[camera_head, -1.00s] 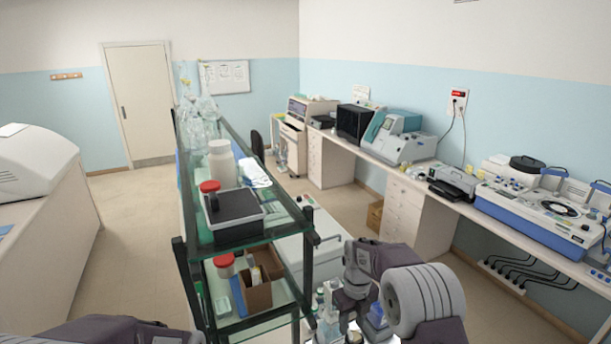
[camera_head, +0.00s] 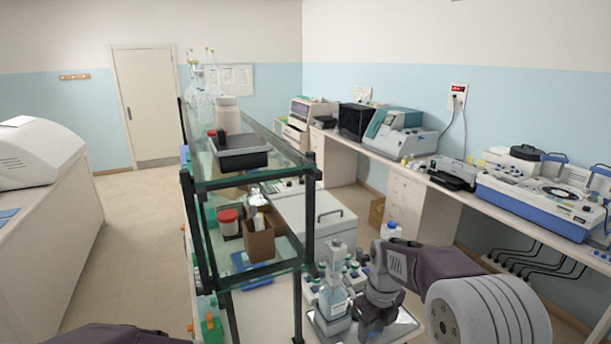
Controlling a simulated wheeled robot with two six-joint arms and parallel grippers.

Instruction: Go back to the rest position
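My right arm enters from the lower right. Its dark gripper (camera_head: 366,328) hangs over a tray (camera_head: 403,324) on the bench, just right of a clear bottle with a pale label (camera_head: 333,299). The fingertips are small and partly cut by the bottom edge, so I cannot tell whether they are open or shut. I also cannot tell whether the gripper touches the bottle. Of my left arm only a dark link shows at the bottom left edge; the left gripper is out of view.
A glass-shelved rack (camera_head: 309,225) stands close ahead, holding a black tray (camera_head: 238,158), a brown box (camera_head: 264,241) and a red-capped jar (camera_head: 229,223). Several small bottles crowd the bench beside the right gripper. A white box (camera_head: 314,217) stands behind. Open floor (camera_head: 130,240) lies left of the rack.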

